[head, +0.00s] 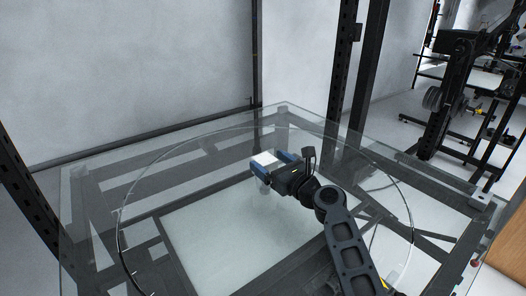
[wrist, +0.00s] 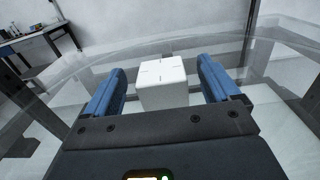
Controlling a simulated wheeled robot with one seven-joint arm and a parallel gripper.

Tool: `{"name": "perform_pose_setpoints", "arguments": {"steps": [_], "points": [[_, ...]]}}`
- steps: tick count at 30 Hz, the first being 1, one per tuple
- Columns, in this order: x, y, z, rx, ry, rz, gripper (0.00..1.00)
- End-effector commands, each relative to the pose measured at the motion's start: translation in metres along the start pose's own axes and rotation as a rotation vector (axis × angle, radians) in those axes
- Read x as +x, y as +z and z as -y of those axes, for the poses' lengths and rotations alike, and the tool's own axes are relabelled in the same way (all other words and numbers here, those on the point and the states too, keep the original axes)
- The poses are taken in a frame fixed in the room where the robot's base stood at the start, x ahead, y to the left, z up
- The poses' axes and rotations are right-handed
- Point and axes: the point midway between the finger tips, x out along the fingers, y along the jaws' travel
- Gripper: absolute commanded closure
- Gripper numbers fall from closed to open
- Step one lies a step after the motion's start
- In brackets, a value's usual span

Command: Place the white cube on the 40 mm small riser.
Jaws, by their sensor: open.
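The white cube (head: 264,159) is on the glass turntable side of the scene, between the two blue fingers of my gripper (head: 269,162). In the wrist view the cube (wrist: 162,76) sits between the fingertips of my gripper (wrist: 162,66), with a visible gap on each side. The fingers are open, one to the left and one to the right of the cube. A pale, blurred shape (head: 262,183) shows below the cube in the head view; I cannot tell whether it is the small riser or a reflection. No riser is clearly visible.
The round clear turntable plate (head: 190,150) lies over a dark metal frame, with wide bare glass around the gripper. Dark upright posts (head: 371,70) stand behind the table. A rack with equipment (head: 455,90) stands at the right, away from the table.

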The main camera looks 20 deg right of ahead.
Motion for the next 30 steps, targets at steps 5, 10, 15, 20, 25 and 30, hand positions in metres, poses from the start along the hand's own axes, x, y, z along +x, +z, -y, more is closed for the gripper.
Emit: {"name": "perform_pose_setpoints", "arguments": {"steps": [5,10,15,20,25,30], "points": [[-0.037,0.003,0.0,0.001,0.0,-0.002,0.11],[-0.061,0.002,0.001,0.001,-0.001,-0.001,0.11],[-0.072,0.001,0.001,0.0,-0.001,0.0,0.11],[-0.074,0.0,0.0,0.0,0.0,0.001,0.11],[-0.073,0.0,0.0,0.0,0.0,0.001,0.11],[-0.073,0.0,0.0,0.0,0.0,0.001,0.11]]}}
